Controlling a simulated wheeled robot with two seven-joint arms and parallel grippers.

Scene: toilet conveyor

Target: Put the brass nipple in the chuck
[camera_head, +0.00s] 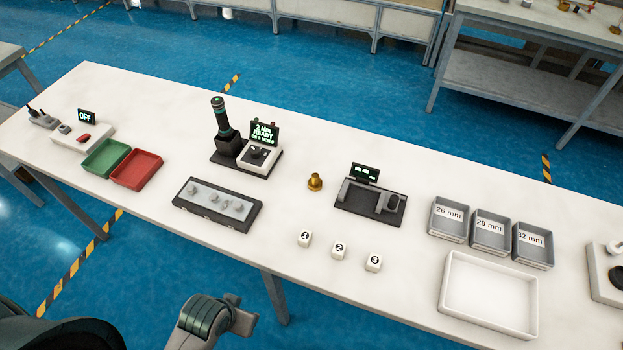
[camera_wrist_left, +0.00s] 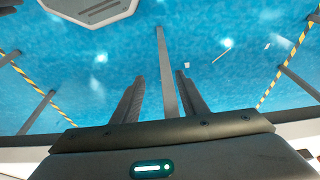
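The brass nipple (camera_head: 315,182) stands upright on the white table, near the middle, with a wider lower part and a narrower top. A small dark clamp-like part on a white block (camera_head: 260,157), beside a lit display reading READY, may be the chuck; I cannot tell for sure. It looks empty. My left gripper (camera_wrist_left: 160,76) is open and empty in the left wrist view, with only blue floor and a table leg beyond its fingers. Its fingers do not show in the head view, where part of my arm is at the bottom, apart from the table. My right gripper is not in view.
A black gauge-like fixture (camera_head: 370,207) stands right of the nipple. Several numbered white cubes (camera_head: 339,249) and a grey part holder (camera_head: 210,204) lie nearer the front edge. Labelled grey bins (camera_head: 491,233), a white tray (camera_head: 488,295), and green and red trays (camera_head: 136,169) flank them.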

